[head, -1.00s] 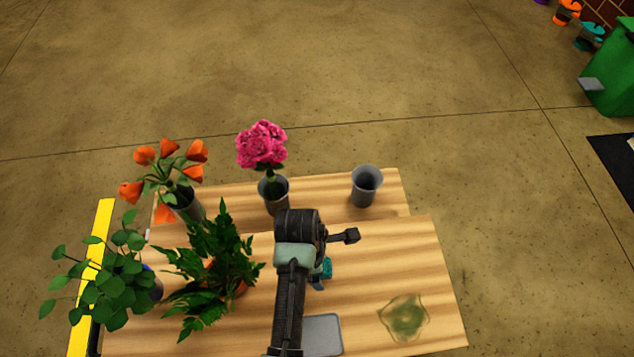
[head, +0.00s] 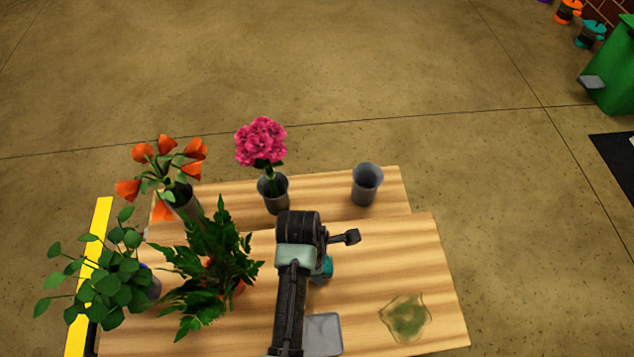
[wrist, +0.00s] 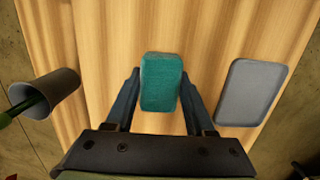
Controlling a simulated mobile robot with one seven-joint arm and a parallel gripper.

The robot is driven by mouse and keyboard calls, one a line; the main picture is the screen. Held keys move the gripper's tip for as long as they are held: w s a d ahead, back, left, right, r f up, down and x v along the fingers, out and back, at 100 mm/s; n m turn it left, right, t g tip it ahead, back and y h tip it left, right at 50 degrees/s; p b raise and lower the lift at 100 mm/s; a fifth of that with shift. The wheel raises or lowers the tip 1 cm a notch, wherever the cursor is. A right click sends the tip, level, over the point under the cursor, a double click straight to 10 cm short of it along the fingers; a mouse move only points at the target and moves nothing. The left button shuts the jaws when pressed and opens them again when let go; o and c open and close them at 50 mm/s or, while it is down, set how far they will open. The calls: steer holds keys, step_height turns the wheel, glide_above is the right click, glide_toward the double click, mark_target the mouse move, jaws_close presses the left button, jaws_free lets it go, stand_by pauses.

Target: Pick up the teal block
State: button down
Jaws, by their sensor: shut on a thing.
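The teal block (wrist: 160,82) is upright in the middle of the wrist view, between the two fingers of my gripper (wrist: 160,88). The fingers are shut on its left and right sides. In the head view a small part of the teal block (head: 328,266) shows to the right of my arm, which hides the rest and most of the fingers. I cannot tell whether the block touches the table or is just above it.
On the wooden table (head: 390,260) a grey tray (head: 323,335) and a green patterned piece (head: 404,317) lie in front. An empty grey cup (head: 367,185) and a cup with a pink flower (head: 262,142) stand behind. Leafy plants (head: 212,265) and orange flowers (head: 165,170) crowd the left.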

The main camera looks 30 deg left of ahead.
step_height(320, 180, up, 10)
steer(key=p, duration=0.6)
steer(key=c, duration=0.9)
jaws_free()
steer(key=c, duration=0.5)
steer(key=shift+p, duration=0.4)
steer(key=shift+c, duration=0.2)
